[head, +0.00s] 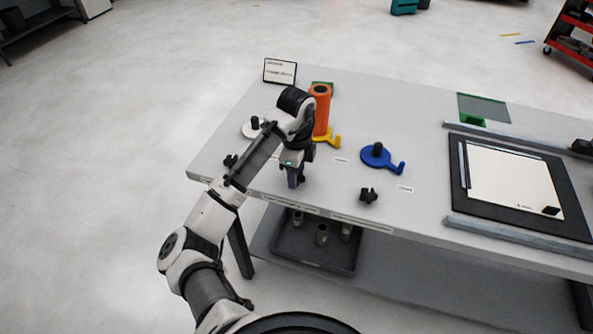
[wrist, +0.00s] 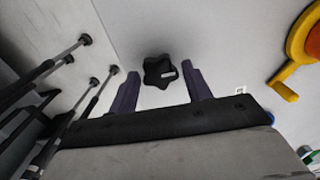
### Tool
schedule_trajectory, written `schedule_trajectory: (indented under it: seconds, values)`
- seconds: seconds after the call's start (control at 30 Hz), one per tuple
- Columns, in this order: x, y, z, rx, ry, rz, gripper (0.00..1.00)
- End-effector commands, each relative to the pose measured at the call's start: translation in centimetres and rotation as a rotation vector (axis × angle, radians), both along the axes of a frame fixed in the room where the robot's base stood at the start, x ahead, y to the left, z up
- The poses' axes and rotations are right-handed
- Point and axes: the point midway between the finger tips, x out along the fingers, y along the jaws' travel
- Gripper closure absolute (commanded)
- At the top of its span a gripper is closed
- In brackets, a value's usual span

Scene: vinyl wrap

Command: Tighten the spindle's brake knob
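A black star-shaped knob (wrist: 157,71) with a small white mark shows in the wrist view, between and just beyond my fingertips. In the head view my arm and gripper hide it. My gripper (head: 293,178) is over the table's front edge area, pointing down. In the wrist view my gripper (wrist: 160,82) is open, its two purple fingers on either side of the knob with gaps to both. The spindle holding an orange roll (head: 321,108) has a yellow crank base (head: 331,140) and stands behind my gripper; its yellow part also shows in the wrist view (wrist: 296,50).
On the table (head: 425,160) stand a blue cranked spindle (head: 379,157), a white one (head: 250,131), and two other black knobs, right (head: 368,195) and left (head: 230,160). A sign (head: 279,71) stands at the back. A framed sheet (head: 510,180) lies right. A dark bin (head: 310,250) is below.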

Motion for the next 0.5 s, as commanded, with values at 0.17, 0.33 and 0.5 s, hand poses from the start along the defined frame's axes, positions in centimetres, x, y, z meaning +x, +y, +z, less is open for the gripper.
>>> schedule_trajectory:
  seconds: [0.17, 0.33, 0.5]
  values:
    - [-0.02, 0.00, -0.04, 0.000, 0.001, 0.000, 0.38]
    - [-0.03, 0.00, -0.04, 0.001, 0.002, 0.001, 0.38]
    - [0.03, 0.06, 0.91, 0.002, -0.001, 0.000, 0.38]
